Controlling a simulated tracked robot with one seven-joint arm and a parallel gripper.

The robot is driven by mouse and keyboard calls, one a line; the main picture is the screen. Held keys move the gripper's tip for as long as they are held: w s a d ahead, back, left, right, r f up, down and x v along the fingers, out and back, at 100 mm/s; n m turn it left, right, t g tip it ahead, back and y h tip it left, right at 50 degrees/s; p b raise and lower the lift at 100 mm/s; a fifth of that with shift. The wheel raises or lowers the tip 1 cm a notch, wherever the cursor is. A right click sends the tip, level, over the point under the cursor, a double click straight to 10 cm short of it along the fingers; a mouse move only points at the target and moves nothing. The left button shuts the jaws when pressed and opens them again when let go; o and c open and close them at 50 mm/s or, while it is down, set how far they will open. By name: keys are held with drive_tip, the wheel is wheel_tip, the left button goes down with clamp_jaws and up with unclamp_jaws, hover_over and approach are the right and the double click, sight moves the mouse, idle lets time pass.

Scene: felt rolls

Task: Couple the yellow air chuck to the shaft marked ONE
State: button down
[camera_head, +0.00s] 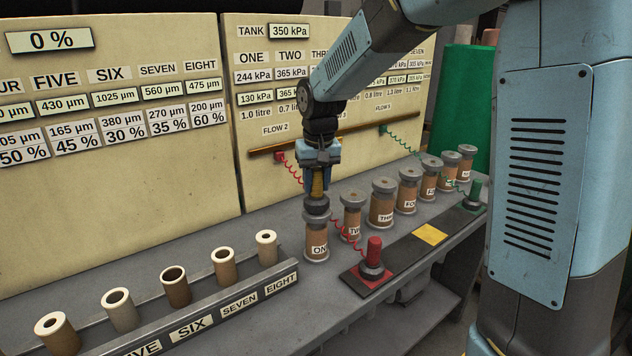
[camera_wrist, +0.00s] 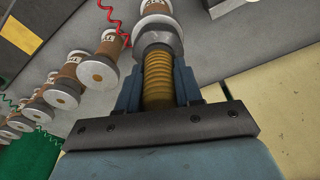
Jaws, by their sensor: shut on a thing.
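My gripper (camera_head: 318,180) is shut on the yellow air chuck, whose ribbed yellow body (camera_wrist: 157,82) stands between the two fingers in the wrist view. The chuck's grey collar (camera_wrist: 158,38) points away from my gripper. In the head view the yellow body (camera_head: 317,186) is upright. Its collar meets the top of the brown roll on the shaft marked ONE (camera_head: 316,236), roughly in line with it. That roll shows partly beyond the collar in the wrist view (camera_wrist: 154,7). I cannot tell whether the collar is seated on the shaft or just above it.
Shaft TWO (camera_head: 352,217) stands close right, with several more rolls behind it. A red chuck (camera_head: 374,254) and a green chuck (camera_head: 475,192) stand on the dark strip, each with a coiled hose. The yellow pad (camera_head: 429,234) is empty. Open tubes (camera_head: 176,288) stand left.

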sight(319, 200)
drive_tip(key=shift+f, duration=0.4)
drive_tip(key=c, duration=0.7)
unclamp_jaws()
drive_tip(key=shift+o, duration=0.2)
wheel_tip(319, 200, up, 13)
drive_tip(key=s, duration=0.1)
drive_tip(key=shift+s+d+r, duration=0.2)
drive_tip(key=shift+s+d, duration=0.1)
drive_tip(key=shift+s, duration=0.1)
